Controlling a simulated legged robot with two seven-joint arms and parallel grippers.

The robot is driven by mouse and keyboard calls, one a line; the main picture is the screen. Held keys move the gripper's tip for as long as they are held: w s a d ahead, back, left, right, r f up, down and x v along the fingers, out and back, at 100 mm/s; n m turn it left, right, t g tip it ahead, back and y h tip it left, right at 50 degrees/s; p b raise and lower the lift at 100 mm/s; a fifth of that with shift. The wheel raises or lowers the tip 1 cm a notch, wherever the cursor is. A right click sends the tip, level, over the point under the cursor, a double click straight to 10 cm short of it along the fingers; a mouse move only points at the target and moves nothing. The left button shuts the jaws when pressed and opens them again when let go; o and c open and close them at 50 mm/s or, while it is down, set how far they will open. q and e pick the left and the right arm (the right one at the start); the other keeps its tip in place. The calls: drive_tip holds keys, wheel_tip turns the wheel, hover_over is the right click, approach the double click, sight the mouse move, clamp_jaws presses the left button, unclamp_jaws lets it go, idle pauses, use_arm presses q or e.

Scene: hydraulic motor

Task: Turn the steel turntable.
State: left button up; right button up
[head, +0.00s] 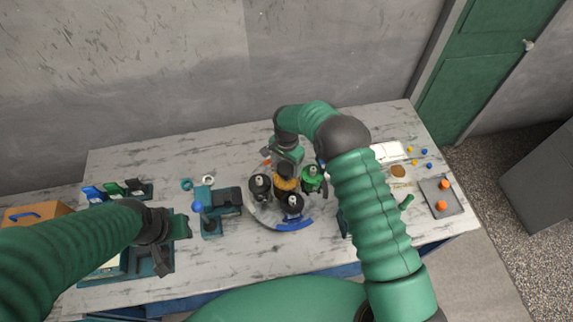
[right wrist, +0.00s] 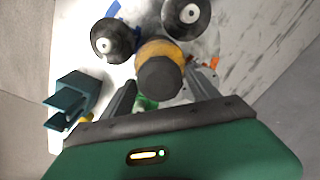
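The steel turntable (head: 262,216) is a round grey disc in the middle of the table, with a blue segment (head: 290,225) on its front rim. Black cylinders with pale pins (head: 260,186) and a green one (head: 312,178) stand on it. Its central black knob with a yellow-orange band (right wrist: 160,75) shows in the right wrist view. My right gripper (right wrist: 165,88) is over the turntable, fingers apart, with the knob in front of and between them; contact cannot be told. My left gripper (head: 164,256) is low over the table's left side; its fingers are unclear.
A dark teal fixture (head: 220,208) with a blue knob stands just left of the turntable. A grey tray (head: 441,197) with orange pieces lies at the right. Blue and green parts (head: 113,188) and a cardboard box (head: 35,213) are at the left. The back table strip is mostly clear.

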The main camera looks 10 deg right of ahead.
drive_tip(key=shift+a, duration=0.1)
drive_tip(key=c, duration=0.5)
clamp_jaws()
